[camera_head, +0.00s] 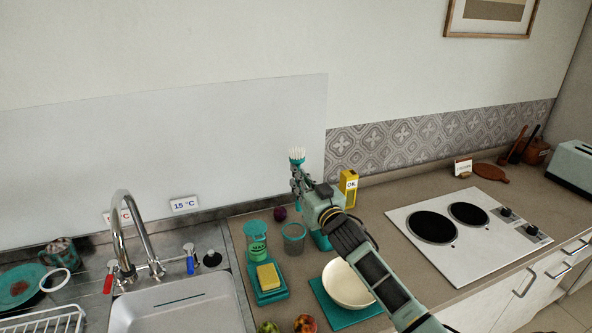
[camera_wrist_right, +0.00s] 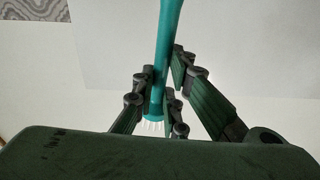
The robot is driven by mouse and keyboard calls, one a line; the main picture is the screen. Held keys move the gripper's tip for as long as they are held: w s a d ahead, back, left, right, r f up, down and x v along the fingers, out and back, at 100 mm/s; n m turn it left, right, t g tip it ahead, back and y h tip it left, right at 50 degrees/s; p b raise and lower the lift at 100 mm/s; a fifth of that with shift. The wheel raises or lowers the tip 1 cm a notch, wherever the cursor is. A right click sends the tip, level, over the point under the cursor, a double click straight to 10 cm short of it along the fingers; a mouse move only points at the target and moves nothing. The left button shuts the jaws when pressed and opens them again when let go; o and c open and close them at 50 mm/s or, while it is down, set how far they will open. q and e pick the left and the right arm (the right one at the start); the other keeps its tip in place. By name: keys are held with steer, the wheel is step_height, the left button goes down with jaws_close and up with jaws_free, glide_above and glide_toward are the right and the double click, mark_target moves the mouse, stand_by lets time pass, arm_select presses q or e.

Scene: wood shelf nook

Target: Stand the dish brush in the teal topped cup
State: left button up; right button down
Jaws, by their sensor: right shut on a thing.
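The dish brush (camera_head: 297,156) is in my right gripper (camera_head: 297,182), with its white bristles up above the fingers in the head view. In the right wrist view its teal handle (camera_wrist_right: 168,40) and white bristles (camera_wrist_right: 153,126) show between the fingers of the right gripper (camera_wrist_right: 160,92), which is shut on it. The teal topped cup (camera_head: 256,229) stands on the counter right of the sink, lower left of the gripper in the head view. The brush is apart from the cup. My left gripper is not in view.
A similar cup with a greyer rim (camera_head: 294,231) stands close to the right of the teal topped one. A yellow sponge (camera_head: 268,277) on a teal tray, a cream bowl (camera_head: 348,284) and a yellow oil box (camera_head: 349,188) are nearby. The faucet (camera_head: 122,232) rises at left.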

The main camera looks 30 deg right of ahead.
arm_select(q)
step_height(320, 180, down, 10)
steer(key=b, duration=1)
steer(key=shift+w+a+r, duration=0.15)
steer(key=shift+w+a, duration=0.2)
arm_select(e)
step_height(320, 180, down, 12)
steer(key=a+t+y, duration=0.1)
steer(key=shift+w+f+n, duration=0.2)
steer(key=shift+n, duration=0.2)
steer(key=shift+a, duration=0.1)
steer(key=c, duration=1.7)
jaws_free()
step_height(320, 180, up, 10)
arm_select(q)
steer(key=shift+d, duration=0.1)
arm_select(e)
steer(key=shift+s+f, duration=0.1)
